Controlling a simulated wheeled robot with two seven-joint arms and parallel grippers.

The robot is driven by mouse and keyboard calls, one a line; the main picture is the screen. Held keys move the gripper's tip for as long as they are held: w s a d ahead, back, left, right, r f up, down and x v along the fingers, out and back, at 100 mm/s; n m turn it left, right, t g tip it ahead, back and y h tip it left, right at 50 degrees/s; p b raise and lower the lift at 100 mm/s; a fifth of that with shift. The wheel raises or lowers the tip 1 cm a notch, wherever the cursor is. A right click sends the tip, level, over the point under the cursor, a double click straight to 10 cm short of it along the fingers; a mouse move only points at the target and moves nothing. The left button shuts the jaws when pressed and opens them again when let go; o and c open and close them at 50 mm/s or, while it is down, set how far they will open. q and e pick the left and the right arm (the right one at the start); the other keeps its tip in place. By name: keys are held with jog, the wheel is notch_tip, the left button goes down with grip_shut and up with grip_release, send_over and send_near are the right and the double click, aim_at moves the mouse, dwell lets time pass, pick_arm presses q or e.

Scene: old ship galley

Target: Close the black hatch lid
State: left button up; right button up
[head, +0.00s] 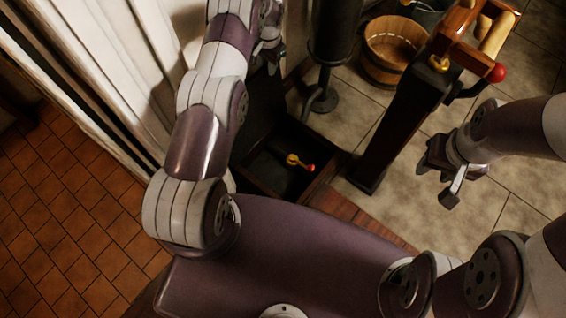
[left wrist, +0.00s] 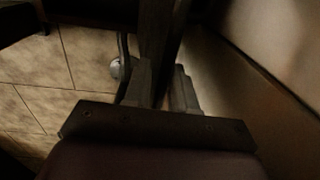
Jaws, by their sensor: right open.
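The black hatch lid (head: 262,112) stands raised at the back left of the hatch in the head view, partly hidden behind my left arm. Below it the hatch opening (head: 260,172) is uncovered, with a yellow and red handle (head: 300,163) inside. My left gripper (head: 272,58) is high beside the lid's upper part. In the left wrist view a dark upright panel runs up from between the left gripper's fingers (left wrist: 163,90); whether they grip it I cannot tell. My right gripper (head: 443,178) is open and empty, over the tiled floor at the right.
A dark post with a wooden top and red knob (head: 496,73) stands right of the hatch. Behind are a black stove-like cylinder (head: 332,35) and a wooden bucket (head: 390,70). A white panelled wall (head: 105,90) borders the left. Light tiles at right are mostly clear.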

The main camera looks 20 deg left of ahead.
pick_arm(q)
grip_shut()
jog(key=shift+d+r, duration=0.1)
jog(key=s+d+t+y, duration=0.1)
jog(key=s+d+y, duration=0.1)
jog(key=d, duration=0.4)
jog(key=shift+s+d+y, duration=0.25)
jog(key=shift+d+y, duration=0.1)
jog(key=shift+y, duration=0.15)
